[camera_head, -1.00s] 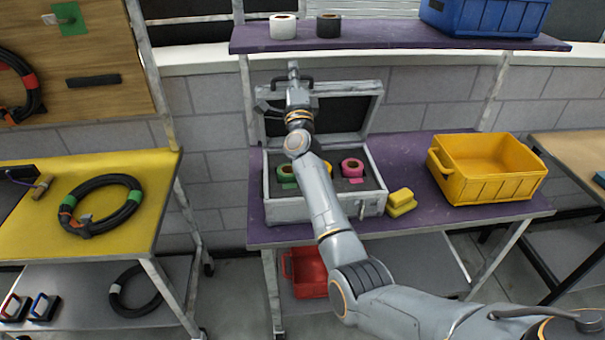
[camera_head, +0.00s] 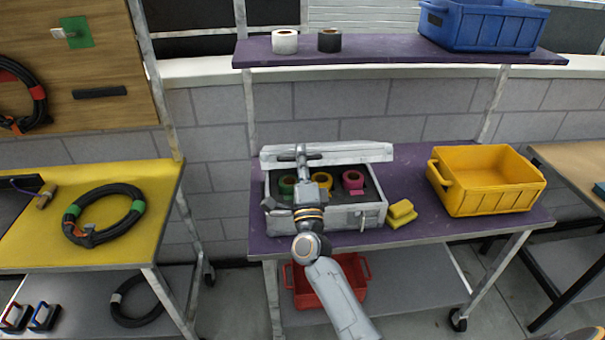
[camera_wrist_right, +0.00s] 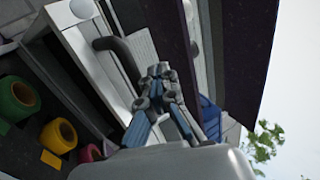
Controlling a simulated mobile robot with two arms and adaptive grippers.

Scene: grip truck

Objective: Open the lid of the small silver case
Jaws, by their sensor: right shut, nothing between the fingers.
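The small silver case (camera_head: 350,217) stands on the purple table with its inside showing. Its lid (camera_head: 350,154) tips forward over the back of the case, with its handle edge facing me; it is partly open. The lid edge and dark handle (camera_wrist_right: 118,58) also show in the wrist view. Green, yellow and pink tape rolls (camera_head: 353,179) lie inside. My right gripper (camera_head: 301,152) is shut and empty at the handle edge; its fingers (camera_wrist_right: 158,75) show close to the handle in the wrist view. I cannot tell whether they touch it. My left gripper is out of view.
Yellow sponges (camera_head: 401,214) and a yellow bin (camera_head: 484,187) stand right of the case. A purple shelf (camera_head: 385,52) with tape rolls and a blue bin (camera_head: 483,25) hangs above. A red bin (camera_head: 357,268) sits below the table.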

